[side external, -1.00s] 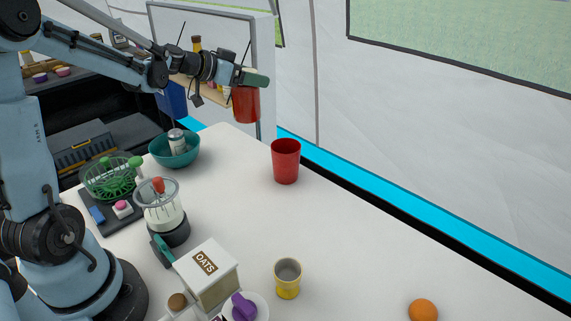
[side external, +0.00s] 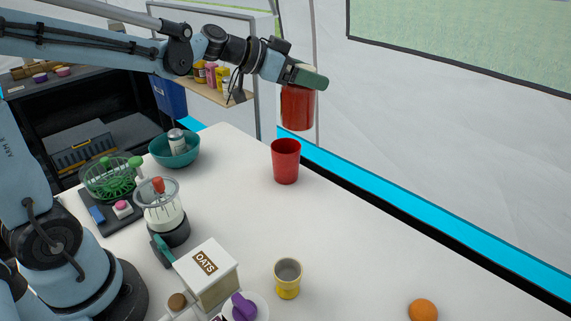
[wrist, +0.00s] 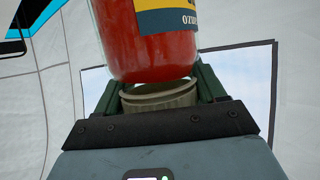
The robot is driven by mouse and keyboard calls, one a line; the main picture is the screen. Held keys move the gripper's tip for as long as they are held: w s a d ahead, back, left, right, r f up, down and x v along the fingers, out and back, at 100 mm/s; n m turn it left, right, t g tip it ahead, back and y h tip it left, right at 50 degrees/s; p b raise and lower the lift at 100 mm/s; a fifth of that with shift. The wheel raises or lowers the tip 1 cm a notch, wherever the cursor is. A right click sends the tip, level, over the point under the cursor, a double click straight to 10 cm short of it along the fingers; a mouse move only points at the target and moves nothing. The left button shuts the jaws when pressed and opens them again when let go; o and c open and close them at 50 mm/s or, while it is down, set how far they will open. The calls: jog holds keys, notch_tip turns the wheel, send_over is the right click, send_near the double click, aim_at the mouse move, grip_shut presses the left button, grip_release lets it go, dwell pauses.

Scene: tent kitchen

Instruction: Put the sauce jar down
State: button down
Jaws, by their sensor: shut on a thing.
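The sauce jar (side external: 298,108) is red and hangs upright below my gripper (side external: 305,78) in the side external view, held in the air. In the wrist view the jar (wrist: 148,40) shows red contents, a blue and yellow label and a pale lid (wrist: 160,97). The green fingers of my gripper (wrist: 160,90) are shut on the lid, one on each side. In the side external view the jar is above and slightly right of a red cup on the table; a gap separates them.
The red cup (side external: 286,162) stands near the table's back edge. A teal bowl (side external: 174,150), a blender (side external: 163,212), an oats box (side external: 207,272), a yellow cup (side external: 288,278) and an orange (side external: 422,310) stand on the white table (side external: 350,240). The right middle of the table is clear.

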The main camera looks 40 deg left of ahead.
jog(key=s+d+m+g+h, duration=0.2)
jog(key=s+d, duration=0.3)
jog(key=d, duration=0.6)
jog(key=s+d+m+g+h, duration=0.15)
jog(key=s+d, duration=0.35)
jog(key=d, duration=0.6)
jog(key=s+d+f+m+g+h, duration=0.1)
jog(key=s+d+m+g+h, duration=0.3)
jog(key=s+d, duration=0.85)
jog(key=w+a+f, duration=0.2)
jog(key=w+f, duration=0.2)
jog(key=f, duration=0.3)
jog(key=w+a+f, duration=0.3)
jog(key=w+f, duration=0.2)
jog(key=f, duration=0.3)
jog(key=shift+w+f+m+t+y, duration=0.15)
jog(key=shift+m+t+y, duration=0.2)
jog(key=shift+t+y, duration=0.1)
jog(key=shift+f, duration=0.15)
jog(key=shift+c, duration=0.5)
grip_release()
